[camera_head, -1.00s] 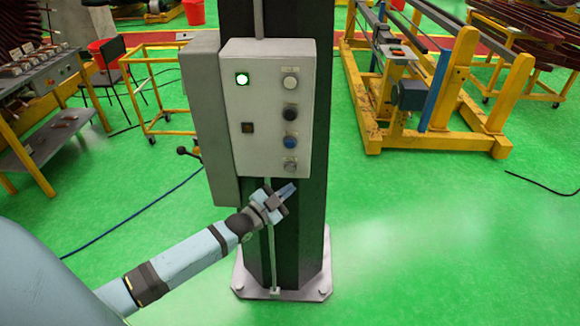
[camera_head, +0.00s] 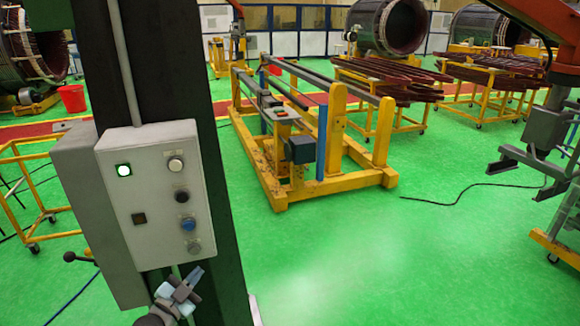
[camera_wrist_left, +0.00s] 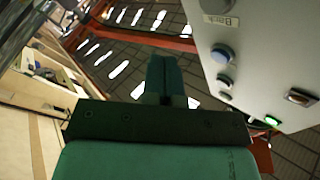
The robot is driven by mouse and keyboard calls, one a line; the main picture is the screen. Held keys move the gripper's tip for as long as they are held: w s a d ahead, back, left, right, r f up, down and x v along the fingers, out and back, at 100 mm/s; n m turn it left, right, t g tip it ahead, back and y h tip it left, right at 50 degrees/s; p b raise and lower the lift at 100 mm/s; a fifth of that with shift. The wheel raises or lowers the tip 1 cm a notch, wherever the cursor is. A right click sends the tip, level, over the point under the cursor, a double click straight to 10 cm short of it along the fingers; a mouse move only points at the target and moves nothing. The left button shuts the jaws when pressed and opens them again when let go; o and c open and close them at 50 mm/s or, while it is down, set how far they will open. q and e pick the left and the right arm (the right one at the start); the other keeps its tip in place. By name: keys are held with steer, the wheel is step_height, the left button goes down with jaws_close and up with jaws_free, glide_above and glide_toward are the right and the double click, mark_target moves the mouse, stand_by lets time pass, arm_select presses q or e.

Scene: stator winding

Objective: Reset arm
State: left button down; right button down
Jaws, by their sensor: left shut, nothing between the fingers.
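My left gripper (camera_head: 184,284) is shut and empty, just below the control box (camera_head: 155,195) on the dark column, in the head view. The box's green lamp (camera_head: 123,170) is lit. A white, a black, a blue and a grey button run down its right side, with a small dark square part at lower left. In the left wrist view my shut fingers (camera_wrist_left: 165,80) point away, beside the box face (camera_wrist_left: 265,50), which shows a blue button (camera_wrist_left: 222,54) and a label reading "Back". My right gripper is not in view.
The dark column (camera_head: 200,130) carries the box. A yellow frame stand (camera_head: 330,180) stands right of it on green floor. Racks of brown bars (camera_head: 470,70) and large cylinders stand behind. A yellow cart (camera_head: 30,195) is at left. Floor at front centre is clear.

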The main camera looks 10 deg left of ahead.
arm_select(q)
steer(key=s+d+f+n+g, duration=0.2)
steer(key=s+d+f, duration=0.3)
steer(key=s, duration=0.3)
steer(key=s+d+f+n+g+y, duration=0.1)
steer(key=s+d+f+n+g, duration=0.1)
steer(key=s, duration=0.6)
steer(key=s+d+f+n+g, duration=0.3)
steer(key=s+d+f+g, duration=0.1)
steer(key=s+d+f, duration=0.3)
steer(key=shift+s+d+f+y+p, duration=0.3)
steer(key=shift+s+d, duration=0.75)
